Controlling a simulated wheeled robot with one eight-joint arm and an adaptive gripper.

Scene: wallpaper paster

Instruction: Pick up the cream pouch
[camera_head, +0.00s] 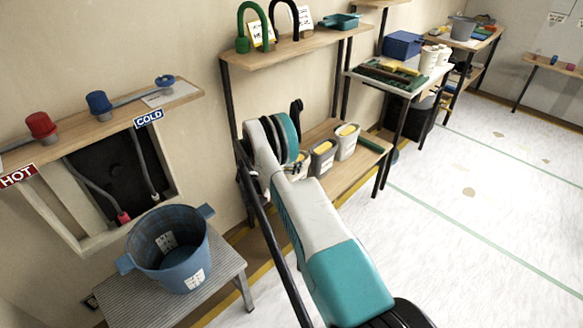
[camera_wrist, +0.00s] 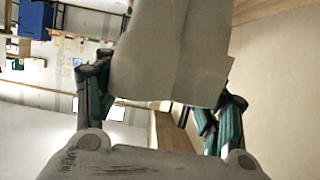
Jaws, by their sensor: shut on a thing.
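The cream pouch (camera_wrist: 175,55) fills the upper middle of the wrist view, its lower edge uneven. My gripper (camera_wrist: 162,104) is shut on it, with one dark and teal finger at each side of the pouch. The pouch hides part of the fingers and whatever lies behind it. In the head view my own arm reaches towards the wall shelves and hides the gripper's grip; I cannot make out the pouch there.
Grey bins with yellow contents (camera_head: 322,157) stand on the lower wooden shelf (camera_head: 368,147) beside my arm. An upper shelf (camera_head: 290,52) holds green and black hooped objects. A blue bucket (camera_head: 170,250) stands on a grey bench (camera_head: 130,301) at left.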

